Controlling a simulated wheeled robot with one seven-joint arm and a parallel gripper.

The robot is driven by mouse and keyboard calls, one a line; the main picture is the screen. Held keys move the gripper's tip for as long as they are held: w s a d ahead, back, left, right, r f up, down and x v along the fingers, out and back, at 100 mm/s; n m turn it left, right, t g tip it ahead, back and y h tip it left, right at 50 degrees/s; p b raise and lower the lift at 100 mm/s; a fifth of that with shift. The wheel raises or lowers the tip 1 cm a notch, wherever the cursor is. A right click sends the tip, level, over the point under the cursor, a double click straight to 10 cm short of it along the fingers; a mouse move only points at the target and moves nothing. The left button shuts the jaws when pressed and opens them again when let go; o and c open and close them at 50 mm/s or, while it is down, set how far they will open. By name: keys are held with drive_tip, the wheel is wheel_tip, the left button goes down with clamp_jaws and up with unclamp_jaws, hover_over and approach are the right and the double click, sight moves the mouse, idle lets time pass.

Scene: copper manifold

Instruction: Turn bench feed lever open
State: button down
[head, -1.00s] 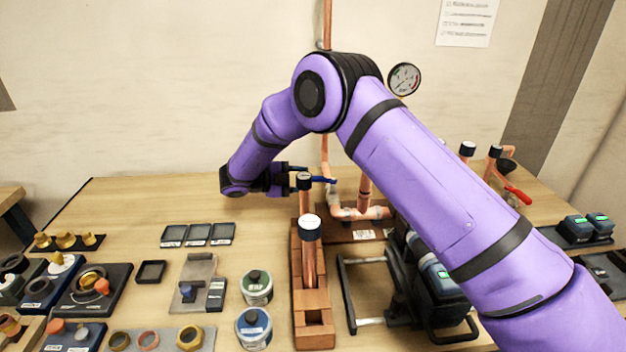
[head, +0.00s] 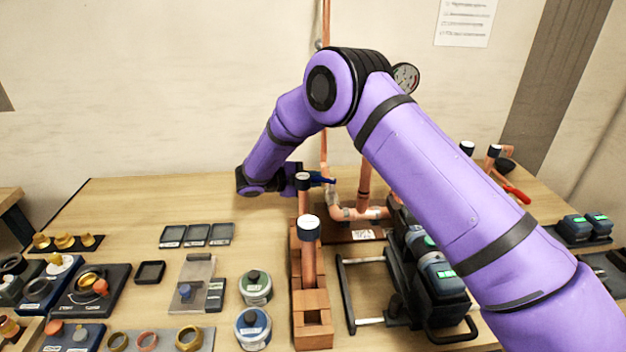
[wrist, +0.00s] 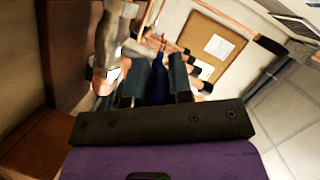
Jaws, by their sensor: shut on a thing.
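The bench feed lever (head: 321,179) has a blue handle and sits on the copper pipework (head: 352,212) at the back of the bench. My gripper (wrist: 157,82) is shut on the lever, and the blue handle (wrist: 157,90) shows between its two fingers in the wrist view. In the head view my gripper reaches in from the left at the lever's height. The lever's pivot is not clear in either view.
A wooden block rack (head: 312,305) with upright copper tubes stands just in front. A black metal frame (head: 345,290) lies to its right. A pressure gauge (head: 407,76) is behind my arm. Small trays (head: 198,235) and tins (head: 255,288) are at left; the back-left bench is clear.

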drive_tip(key=shift+s+n+t+y, duration=0.25)
drive_tip(key=shift+s+n+t, duration=0.05)
drive_tip(key=shift+n+t, duration=0.3)
drive_tip(key=shift+s+n+t+y, duration=0.25)
drive_tip(key=shift+n+t, duration=0.25)
drive_tip(key=shift+t, duration=0.2)
drive_tip(key=shift+s+n+t+y, duration=0.3)
drive_tip(key=shift+n+t+y, duration=0.15)
drive_tip(key=shift+n+t, duration=0.2)
drive_tip(key=shift+s+n+t+y, duration=0.25)
drive_tip(key=shift+n+t+y, duration=0.25)
drive_tip(key=shift+t, duration=0.25)
drive_tip(key=c, duration=1)
unclamp_jaws()
drive_tip(key=shift+c, duration=0.2)
drive_tip(key=v, duration=1)
drive_tip(key=shift+s+a, duration=0.2)
drive_tip(key=shift+a, duration=0.1)
